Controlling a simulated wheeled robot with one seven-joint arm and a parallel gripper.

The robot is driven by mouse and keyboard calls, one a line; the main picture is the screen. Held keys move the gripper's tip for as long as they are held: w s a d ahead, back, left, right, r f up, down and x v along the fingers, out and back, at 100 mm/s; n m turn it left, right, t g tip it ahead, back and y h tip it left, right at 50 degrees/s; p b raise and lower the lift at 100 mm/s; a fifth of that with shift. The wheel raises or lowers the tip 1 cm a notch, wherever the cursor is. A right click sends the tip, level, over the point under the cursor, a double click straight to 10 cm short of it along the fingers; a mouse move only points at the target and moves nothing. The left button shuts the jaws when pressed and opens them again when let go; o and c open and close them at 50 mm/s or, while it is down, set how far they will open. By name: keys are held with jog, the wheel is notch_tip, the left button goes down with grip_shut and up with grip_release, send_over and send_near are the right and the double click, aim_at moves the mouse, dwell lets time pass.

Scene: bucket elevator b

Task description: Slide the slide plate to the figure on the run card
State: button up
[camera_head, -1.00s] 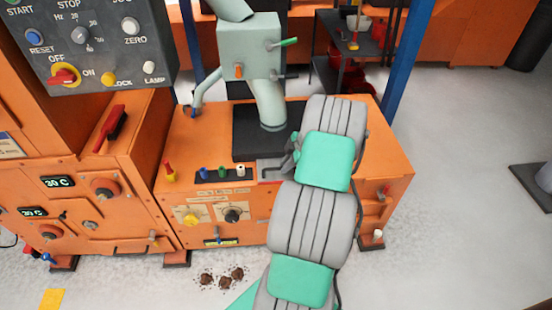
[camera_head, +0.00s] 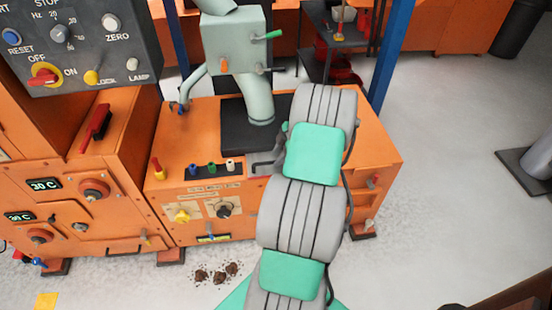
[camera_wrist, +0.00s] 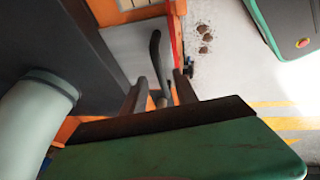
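A grey slide plate (camera_head: 258,163) shows at the machine's front edge, below the pale green downpipe. In the wrist view the plate (camera_wrist: 136,50) is a flat grey surface with a dark curved handle (camera_wrist: 156,58) rising from it. My gripper (camera_wrist: 161,88) has its two dark fingers apart, one on each side of the handle's lower end. I see gaps there and cannot tell whether either finger touches the handle. In the head view my arm hides most of the gripper and part of the plate. I cannot make out figures on a run card.
A pale green downpipe (camera_head: 258,100) stands on a black block (camera_head: 235,130) just left of my gripper. Small knobs (camera_head: 211,167) line the machine's front edge. A control box (camera_head: 85,40) hangs at the upper left. Brown lumps (camera_head: 217,272) lie on the floor.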

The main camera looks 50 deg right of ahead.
jog(key=v, duration=0.5)
jog(key=shift+s+r, duration=0.15)
jog(key=shift+r, duration=0.2)
